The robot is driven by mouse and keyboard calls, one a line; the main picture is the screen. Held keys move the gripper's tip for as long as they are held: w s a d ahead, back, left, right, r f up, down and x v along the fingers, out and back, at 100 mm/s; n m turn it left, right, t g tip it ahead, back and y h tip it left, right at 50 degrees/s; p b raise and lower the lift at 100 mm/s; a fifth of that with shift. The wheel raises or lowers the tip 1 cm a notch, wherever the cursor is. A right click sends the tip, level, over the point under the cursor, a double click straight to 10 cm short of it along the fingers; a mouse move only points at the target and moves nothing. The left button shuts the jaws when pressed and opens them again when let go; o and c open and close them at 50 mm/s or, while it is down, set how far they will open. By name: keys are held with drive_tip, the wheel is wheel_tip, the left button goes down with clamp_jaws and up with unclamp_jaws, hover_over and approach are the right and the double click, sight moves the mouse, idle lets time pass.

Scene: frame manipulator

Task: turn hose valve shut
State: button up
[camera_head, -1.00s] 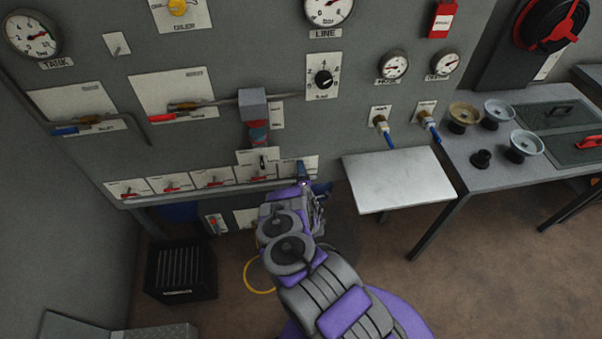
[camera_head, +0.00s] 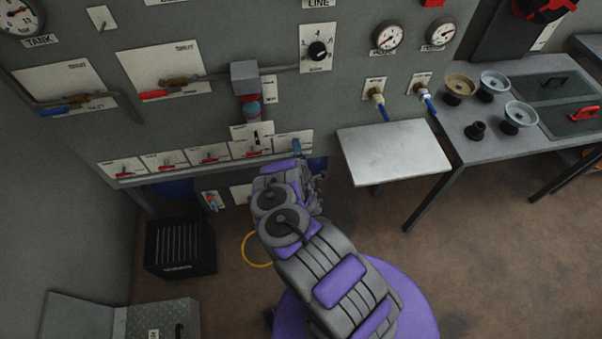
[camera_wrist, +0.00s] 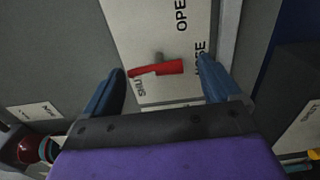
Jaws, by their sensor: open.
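The hose valve's red handle (camera_wrist: 170,68) lies roughly crosswise on a pale plate (camera_wrist: 135,30) in the wrist view, with a grey pivot beside it. The plate reads OPEN at the upper right, HOSE by the right finger, and part of SHUT below the handle. My gripper (camera_wrist: 160,66) is open, its blue fingers on either side of the handle; I cannot tell whether either touches it. In the head view my gripper (camera_head: 299,158) is at the right end of the lower row of valve plates, covering the handle there.
Several red-handled valves (camera_head: 208,154) line the ledge to the left. A grey block with a red-blue fitting (camera_head: 250,108) hangs above. A pale shelf (camera_head: 392,152) juts out at the right. A black crate (camera_head: 180,247) and yellow hose (camera_head: 256,252) are on the floor.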

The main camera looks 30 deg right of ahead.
drive_tip(key=b+v, duration=0.2)
drive_tip(key=v, duration=1.2)
drive_tip(key=shift+s+a, duration=0.2)
drive_tip(key=shift+s, duration=0.15)
drive_tip(key=shift+a, duration=0.1)
